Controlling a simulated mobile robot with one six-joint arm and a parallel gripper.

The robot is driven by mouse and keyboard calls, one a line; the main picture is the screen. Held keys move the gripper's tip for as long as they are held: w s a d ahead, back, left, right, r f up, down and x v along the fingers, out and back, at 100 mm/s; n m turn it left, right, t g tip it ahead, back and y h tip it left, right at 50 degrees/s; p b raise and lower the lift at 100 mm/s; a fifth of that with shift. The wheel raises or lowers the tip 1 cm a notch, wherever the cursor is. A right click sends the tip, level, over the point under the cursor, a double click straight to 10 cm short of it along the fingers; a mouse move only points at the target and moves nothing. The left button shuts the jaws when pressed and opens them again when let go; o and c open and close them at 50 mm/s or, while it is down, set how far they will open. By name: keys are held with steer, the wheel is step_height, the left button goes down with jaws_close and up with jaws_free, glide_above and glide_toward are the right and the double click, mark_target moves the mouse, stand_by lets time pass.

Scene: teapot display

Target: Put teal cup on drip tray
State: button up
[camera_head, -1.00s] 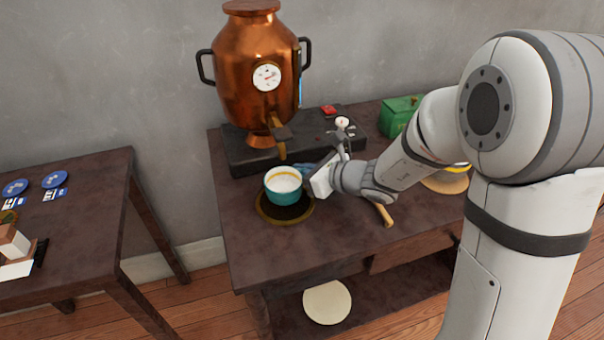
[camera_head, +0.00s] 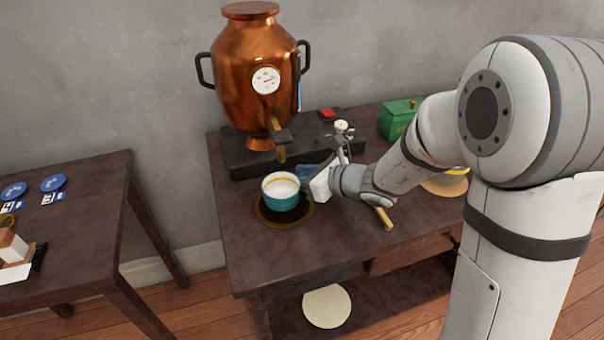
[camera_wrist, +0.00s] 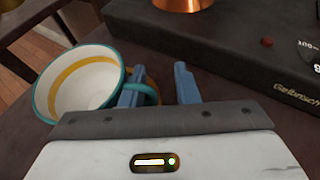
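The teal cup (camera_head: 281,200), white inside with a yellow band, is upright over the round dark drip tray (camera_head: 286,219) with a brass rim. It appears to rest on the tray's back half; its base contact is hard to see. In the wrist view the cup (camera_wrist: 80,85) is at the left, its handle (camera_wrist: 154,92) towards my gripper. My gripper (camera_wrist: 158,88) is open, its blue fingers apart. The handle's outer part lies between them, and the left finger overlaps the handle loop. In the head view my gripper (camera_head: 308,172) is just right of the cup.
A copper urn (camera_head: 252,65) on a black base (camera_head: 240,155) stands behind the cup, its tap above and behind it. A green box (camera_head: 398,118) and a wooden handle (camera_head: 383,216) are to the right. A second table (camera_head: 85,235) is at the left.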

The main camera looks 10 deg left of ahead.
steer(key=p+v, duration=0.2)
steer(key=v, duration=1)
steer(key=shift+s+r+n, duration=0.15)
steer(key=shift+s+n, duration=0.3)
steer(key=shift+n, duration=0.05)
steer(key=s+n+g, duration=0.1)
steer(key=s+n, duration=0.1)
steer(key=s+d+n+g+h, duration=0.1)
steer(key=s+n, duration=0.1)
steer(key=n, duration=0.1)
steer(key=s+n+g+h, duration=0.1)
steer(key=s+n, duration=0.1)
steer(key=shift+s+d+g, duration=0.35)
steer(key=shift+g, duration=0.05)
steer(key=s+d+n+h, duration=0.3)
steer(key=d+n+h, duration=0.2)
steer(key=d+n, duration=0.2)
steer(key=s+d+n+h, duration=0.4)
steer(key=d+n, duration=0.4)
steer(key=d, duration=0.2)
steer(key=shift+r+h, duration=0.15)
steer(key=shift+h, duration=0.45)
